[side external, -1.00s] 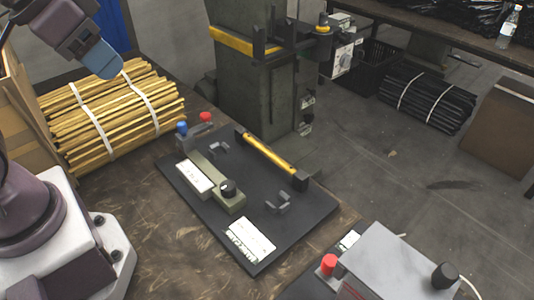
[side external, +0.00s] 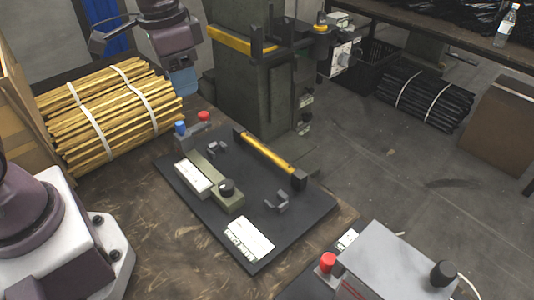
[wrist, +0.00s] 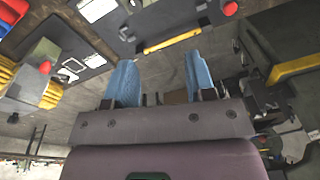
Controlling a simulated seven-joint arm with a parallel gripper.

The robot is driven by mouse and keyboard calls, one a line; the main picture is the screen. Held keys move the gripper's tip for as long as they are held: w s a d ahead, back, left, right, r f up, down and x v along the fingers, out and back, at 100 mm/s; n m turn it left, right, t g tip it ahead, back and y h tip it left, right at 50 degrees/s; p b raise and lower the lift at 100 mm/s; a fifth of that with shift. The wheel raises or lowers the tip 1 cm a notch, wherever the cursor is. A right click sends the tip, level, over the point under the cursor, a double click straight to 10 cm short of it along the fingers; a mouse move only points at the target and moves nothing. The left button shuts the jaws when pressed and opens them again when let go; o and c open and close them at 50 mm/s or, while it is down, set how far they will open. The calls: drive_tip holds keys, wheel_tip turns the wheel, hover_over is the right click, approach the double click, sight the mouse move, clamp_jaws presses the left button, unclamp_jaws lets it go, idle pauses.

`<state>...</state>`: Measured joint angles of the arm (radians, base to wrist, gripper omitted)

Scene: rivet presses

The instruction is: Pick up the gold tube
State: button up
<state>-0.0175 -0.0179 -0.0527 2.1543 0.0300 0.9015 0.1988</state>
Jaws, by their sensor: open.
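A single gold tube (side external: 268,152) lies across the far right side of a black fixture plate (side external: 212,221), its ends at two dark blocks. The tube also shows in the wrist view (wrist: 172,41), beyond my fingertips and apart from them. My gripper (side external: 183,82) hangs above the table behind the bundle of gold tubes, up and left of the single tube. In the wrist view its two blue fingers (wrist: 160,65) are spread apart with nothing between them.
A strapped bundle of gold tubes (side external: 110,110) lies left of the plate. A dark green press column (side external: 250,90) stands behind the plate. A grey box with a red button (side external: 328,262) is at the front right.

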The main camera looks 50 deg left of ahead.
sight(267, 150)
drive_tip(key=w+d+f+m+g, duration=0.1)
drive_tip(key=w+d+f+m, duration=0.1)
drive_tip(key=w+f+m, duration=1.45)
drive_tip(key=shift+n, duration=0.65)
drive_tip(key=f, duration=0.2)
drive_tip(key=w+f, duration=0.1)
drive_tip(key=f, duration=0.1)
drive_tip(key=shift+f, duration=0.25)
drive_tip(key=shift+s+d+f, duration=0.1)
drive_tip(key=shift+s+f, duration=0.05)
drive_tip(key=shift+f, duration=1.2)
drive_tip(key=shift+s+d+f, duration=0.1)
drive_tip(key=shift+s+f, duration=0.05)
drive_tip(key=shift+f, duration=1.2)
clamp_jaws()
